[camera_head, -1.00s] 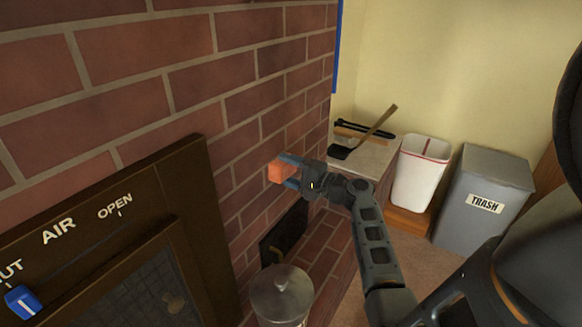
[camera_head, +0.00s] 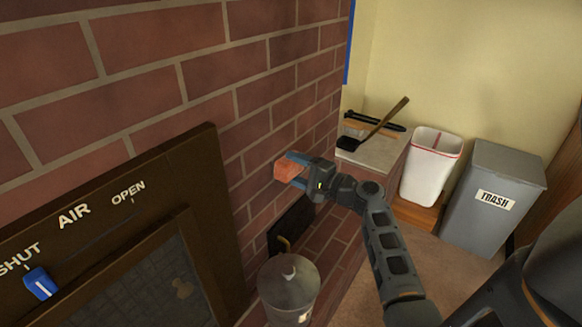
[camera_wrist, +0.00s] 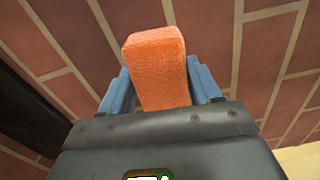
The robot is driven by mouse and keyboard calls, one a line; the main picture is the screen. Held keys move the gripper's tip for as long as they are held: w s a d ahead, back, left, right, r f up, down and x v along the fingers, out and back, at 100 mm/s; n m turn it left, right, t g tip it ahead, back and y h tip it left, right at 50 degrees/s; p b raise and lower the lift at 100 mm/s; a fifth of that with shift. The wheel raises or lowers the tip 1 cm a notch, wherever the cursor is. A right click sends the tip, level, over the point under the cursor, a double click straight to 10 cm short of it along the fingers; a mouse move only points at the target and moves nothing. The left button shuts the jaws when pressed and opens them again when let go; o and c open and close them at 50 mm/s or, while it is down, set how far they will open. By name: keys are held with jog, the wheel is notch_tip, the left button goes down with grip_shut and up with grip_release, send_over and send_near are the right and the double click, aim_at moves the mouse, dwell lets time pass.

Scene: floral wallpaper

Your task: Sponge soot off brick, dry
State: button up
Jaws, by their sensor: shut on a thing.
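My gripper (camera_head: 299,170) is shut on an orange sponge (camera_head: 287,170) in front of the red brick wall (camera_head: 205,75). In the wrist view the orange sponge (camera_wrist: 155,65) stands out between the two blue fingers (camera_wrist: 160,88), its outer end towards the brick wall (camera_wrist: 215,35). I cannot tell whether the sponge touches the brick. No clear soot patch shows on the visible bricks. The part of the wall behind the sponge and gripper is hidden.
A dark stove front with an AIR slider (camera_head: 40,284) stands at the lower left. A lidded metal bucket (camera_head: 288,285) is below my gripper. A side counter (camera_head: 375,152) with a shovel (camera_head: 385,122), a white bin (camera_head: 430,170) and a grey trash bin (camera_head: 490,205) stand right.

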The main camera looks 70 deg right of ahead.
jog(key=shift+v, duration=2.35)
jog(key=shift+v, duration=1.45)
